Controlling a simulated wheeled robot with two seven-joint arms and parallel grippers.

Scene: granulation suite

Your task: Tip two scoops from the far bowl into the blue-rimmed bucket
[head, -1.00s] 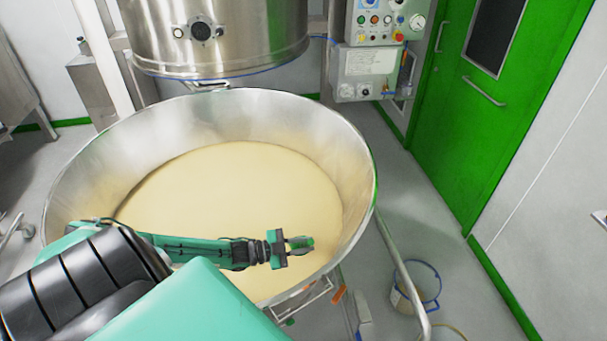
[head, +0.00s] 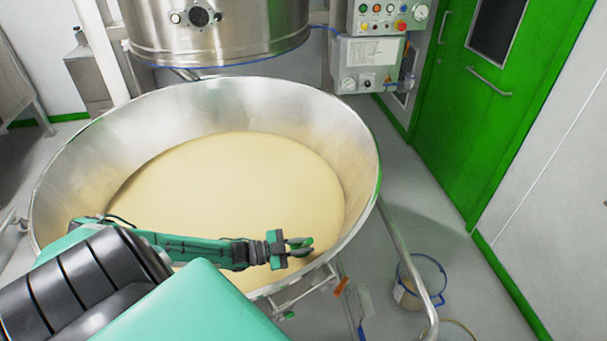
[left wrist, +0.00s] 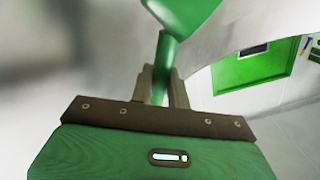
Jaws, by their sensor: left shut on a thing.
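The far bowl is a large steel bowl (head: 95,150) holding a broad bed of pale cream powder (head: 235,185). My left gripper (head: 300,246) is over the near right part of this bowl, by its inner wall. In the left wrist view my left gripper (left wrist: 161,88) is shut on the handle of a green scoop (left wrist: 166,52). The scoop's head is cut off by the top edge, so I cannot tell whether it holds powder. The blue-rimmed bucket (head: 436,299) stands on the floor right of the bowl, with something tan low inside it. My right gripper is not in view.
A steel vessel (head: 215,40) stands behind the bowl, with a control panel (head: 368,62) to its right. A green door (head: 470,100) is at the right. Grey floor is clear before it.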

